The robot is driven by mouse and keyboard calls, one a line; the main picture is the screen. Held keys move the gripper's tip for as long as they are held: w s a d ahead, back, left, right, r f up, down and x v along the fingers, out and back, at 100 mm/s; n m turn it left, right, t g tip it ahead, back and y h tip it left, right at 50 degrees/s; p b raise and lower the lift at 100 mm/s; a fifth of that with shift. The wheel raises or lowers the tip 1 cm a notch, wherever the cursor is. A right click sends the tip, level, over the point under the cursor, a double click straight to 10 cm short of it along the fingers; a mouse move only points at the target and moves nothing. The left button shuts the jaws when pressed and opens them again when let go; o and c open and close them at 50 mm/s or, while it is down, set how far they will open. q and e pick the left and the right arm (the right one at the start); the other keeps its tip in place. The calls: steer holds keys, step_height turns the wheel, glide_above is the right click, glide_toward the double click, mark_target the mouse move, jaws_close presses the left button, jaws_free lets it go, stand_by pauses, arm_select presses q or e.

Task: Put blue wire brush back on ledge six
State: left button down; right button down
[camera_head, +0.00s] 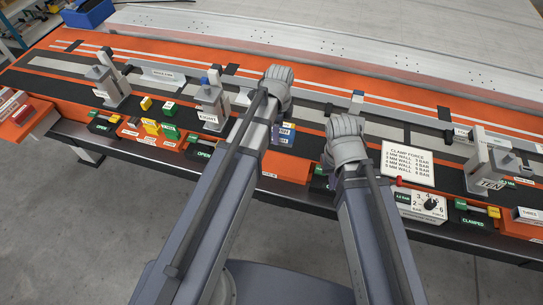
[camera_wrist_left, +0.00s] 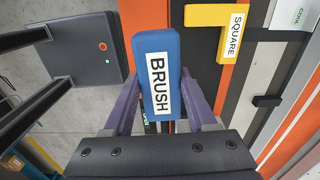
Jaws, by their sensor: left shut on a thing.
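The blue wire brush (camera_wrist_left: 157,75) shows in the left wrist view as a blue block with a white BRUSH label. My left gripper (camera_wrist_left: 160,98) is shut on it, with one purple finger on each side. In the head view my left wrist (camera_head: 277,85) hides its own fingers. A small blue labelled item (camera_head: 284,134) shows between the two arms there; I cannot tell if it is the brush. My right wrist (camera_head: 344,138) is left of the clamp force sign, its fingers hidden. I cannot make out which ledge is number six.
A yellow SQUARE block (camera_wrist_left: 222,18) is right of the brush in the wrist view. The orange and black bench carries clamps (camera_head: 210,105), green and yellow blocks, a clamp force sign (camera_head: 407,165) and a pressure dial (camera_head: 431,203). Grey floor lies in front of the bench.

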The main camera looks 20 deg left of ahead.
arm_select(q)
steer(key=a, duration=0.2)
steer(key=shift+a+r+m, duration=0.15)
steer(key=shift+a+m, duration=0.15)
step_height(320, 180, down, 10)
steer(key=b, duration=1)
steer(key=shift+c, duration=1)
jaws_free()
